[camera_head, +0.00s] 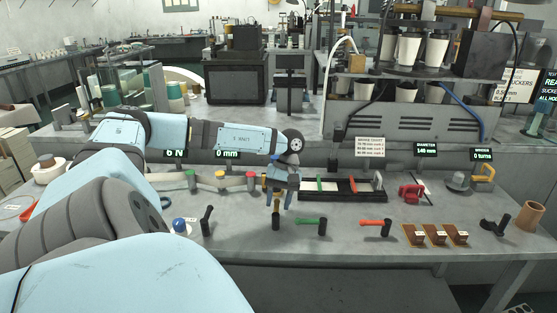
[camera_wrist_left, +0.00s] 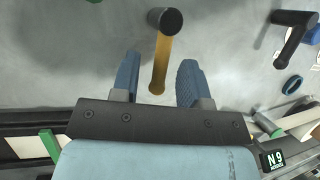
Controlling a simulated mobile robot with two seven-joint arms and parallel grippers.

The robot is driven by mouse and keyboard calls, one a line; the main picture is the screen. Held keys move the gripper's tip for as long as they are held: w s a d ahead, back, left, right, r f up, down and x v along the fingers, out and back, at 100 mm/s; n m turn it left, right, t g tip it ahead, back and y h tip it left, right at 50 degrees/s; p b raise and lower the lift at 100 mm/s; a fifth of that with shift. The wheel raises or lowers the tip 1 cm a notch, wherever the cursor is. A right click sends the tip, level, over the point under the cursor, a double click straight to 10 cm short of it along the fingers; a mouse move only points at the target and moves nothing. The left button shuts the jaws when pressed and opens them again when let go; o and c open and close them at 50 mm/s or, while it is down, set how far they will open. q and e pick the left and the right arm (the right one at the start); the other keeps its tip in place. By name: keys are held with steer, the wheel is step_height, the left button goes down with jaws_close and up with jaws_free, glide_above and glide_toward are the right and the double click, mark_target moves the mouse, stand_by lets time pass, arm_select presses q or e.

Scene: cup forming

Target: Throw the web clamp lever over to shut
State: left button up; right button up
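A lever with a yellow handle and a black round base (camera_head: 276,223) stands on the bench in the middle of the head view. In the left wrist view its yellow handle (camera_wrist_left: 161,66) runs from the black hub toward the gripper. My left gripper (camera_head: 277,204) is just above this lever, pointing down. In the left wrist view the two blue fingers (camera_wrist_left: 159,72) are apart, one on each side of the handle, with gaps showing. No label marks which lever is the web clamp. My right gripper is not in view.
A black lever (camera_head: 207,220) stands to the left, a green lever (camera_head: 312,221) and an orange lever (camera_head: 376,223) to the right. A black tray (camera_head: 345,196) lies behind. Brown blocks (camera_head: 436,236) sit at the front right. The bench front near the yellow lever is clear.

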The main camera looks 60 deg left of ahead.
arm_select(q)
steer(key=p+v, duration=0.1)
steer(key=v, duration=1.2)
steer(key=shift+w+r, duration=0.2)
steer(key=shift+r, duration=0.15)
steer(key=shift+s+a, duration=0.1)
